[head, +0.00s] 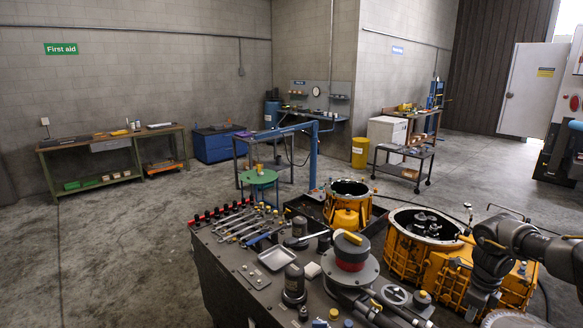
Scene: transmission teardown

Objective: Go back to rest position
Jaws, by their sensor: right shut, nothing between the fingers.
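My right arm comes in from the right edge, and its dark gripper (480,301) points down in front of the orange transmission housing (408,257) at the lower right. The gripper is shut and empty. Its fingertips are small and dark here, so I cannot tell how far they are from the housing. My left gripper is not in view.
A dark workbench (228,262) in front carries wrenches, a metal tray (278,258) and a red-and-black part (351,252). A smaller orange housing (347,209) stands behind it. A green round stool (258,177) stands farther back. The floor (110,235) at left is clear.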

